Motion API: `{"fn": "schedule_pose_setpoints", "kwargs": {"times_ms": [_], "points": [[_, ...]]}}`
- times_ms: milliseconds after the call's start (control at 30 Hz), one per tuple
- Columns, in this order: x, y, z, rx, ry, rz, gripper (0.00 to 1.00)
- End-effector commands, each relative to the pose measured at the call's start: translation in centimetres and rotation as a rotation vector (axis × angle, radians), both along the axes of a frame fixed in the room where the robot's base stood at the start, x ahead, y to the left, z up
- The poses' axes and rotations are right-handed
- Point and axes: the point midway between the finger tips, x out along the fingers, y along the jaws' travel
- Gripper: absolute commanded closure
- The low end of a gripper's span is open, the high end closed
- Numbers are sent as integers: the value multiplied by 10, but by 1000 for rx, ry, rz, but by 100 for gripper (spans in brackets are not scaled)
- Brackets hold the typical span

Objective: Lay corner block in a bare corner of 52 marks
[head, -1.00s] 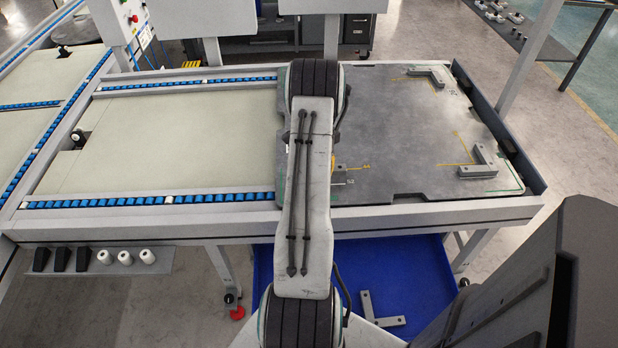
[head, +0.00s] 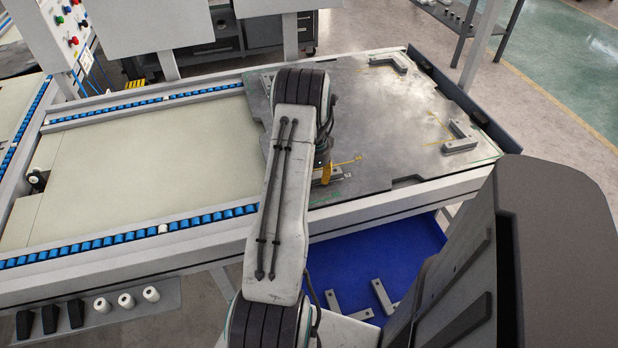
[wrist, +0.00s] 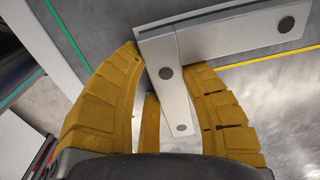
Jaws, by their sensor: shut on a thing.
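A grey L-shaped corner block (wrist: 225,36) with dark round bolt holes fills the top of the wrist view. My gripper (wrist: 166,75) has its yellow fingers closed on either side of one leg of it. In the head view my gripper (head: 325,173) is low at the front of the dark plate (head: 385,110), mostly behind my arm. The block there is largely hidden. It lies at or just above the plate; I cannot tell if it touches. Yellow and green marks run beside it. Two other corner blocks lie on the plate, at the far corner (head: 392,63) and right corner (head: 459,138).
The plate lies on a conveyor frame with blue rollers (head: 130,235). A dark raised rail (head: 465,105) edges its right side. A blue bin (head: 400,250) below holds loose corner blocks (head: 384,297). The middle of the plate is clear.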

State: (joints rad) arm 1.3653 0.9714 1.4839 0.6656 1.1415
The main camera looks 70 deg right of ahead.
Motion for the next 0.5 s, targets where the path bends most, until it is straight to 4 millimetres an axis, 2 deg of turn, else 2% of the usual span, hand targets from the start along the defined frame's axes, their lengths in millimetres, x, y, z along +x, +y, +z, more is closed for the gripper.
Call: {"fn": "schedule_pose_setpoints", "kwargs": {"times_ms": [333, 367, 500], "points": [[0, -1, -2, -2, 0, 0, 95], [0, 0, -3, 0, 0, 0, 57], [0, 0, -2, 0, 0, 0, 45]]}}
